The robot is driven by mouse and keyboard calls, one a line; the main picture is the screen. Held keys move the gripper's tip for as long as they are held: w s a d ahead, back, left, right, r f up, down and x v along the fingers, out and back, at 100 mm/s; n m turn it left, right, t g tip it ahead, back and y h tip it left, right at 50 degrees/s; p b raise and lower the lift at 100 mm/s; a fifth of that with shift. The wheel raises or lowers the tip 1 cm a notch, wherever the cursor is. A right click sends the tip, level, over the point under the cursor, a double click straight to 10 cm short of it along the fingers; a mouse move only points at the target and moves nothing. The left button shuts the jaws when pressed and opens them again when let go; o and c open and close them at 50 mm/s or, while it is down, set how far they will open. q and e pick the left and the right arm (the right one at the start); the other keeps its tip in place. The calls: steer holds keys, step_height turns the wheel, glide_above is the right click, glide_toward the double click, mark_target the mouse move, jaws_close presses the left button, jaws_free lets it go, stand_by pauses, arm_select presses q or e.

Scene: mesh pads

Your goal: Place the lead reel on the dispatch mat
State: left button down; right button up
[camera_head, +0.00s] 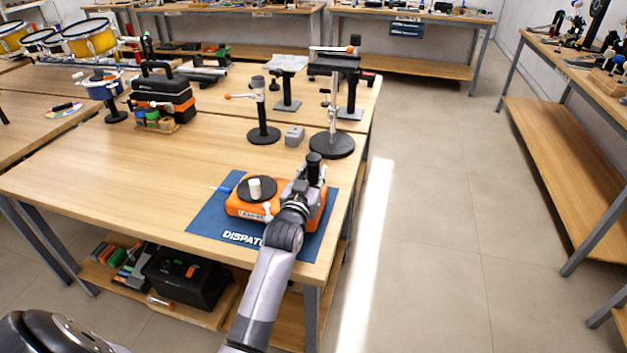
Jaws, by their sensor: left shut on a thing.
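The lead reel (240,208) is an orange case with a black disc on top and a white knob standing on the disc. It is over the blue dispatch mat (208,226) at the front right of the near table, and looks to rest on it. I cannot see its underside. My left gripper (299,191) is at the reel's right side and shut on it. The wrist and forearm hide the grip, the reel's right part and some of the mat's lettering. My right gripper is not in view.
A black-based stand (332,144) and a small grey block (294,136) stand behind the mat. A black and orange toolbox (163,100) is at the back left. The wooden table (130,180) is bare left of the mat. Its right edge is close to the mat.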

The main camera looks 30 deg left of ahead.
arm_select(q)
step_height(320, 180, down, 2)
stand_by(0.4)
steer(key=c, duration=1.8)
jaws_free()
steer(key=shift+f, duration=0.25)
steer(key=o, duration=0.5)
steer(key=shift+r, duration=0.1)
steer(key=b+v, duration=0.1)
steer(key=v, duration=1.1)
steer(key=shift+s, duration=0.1)
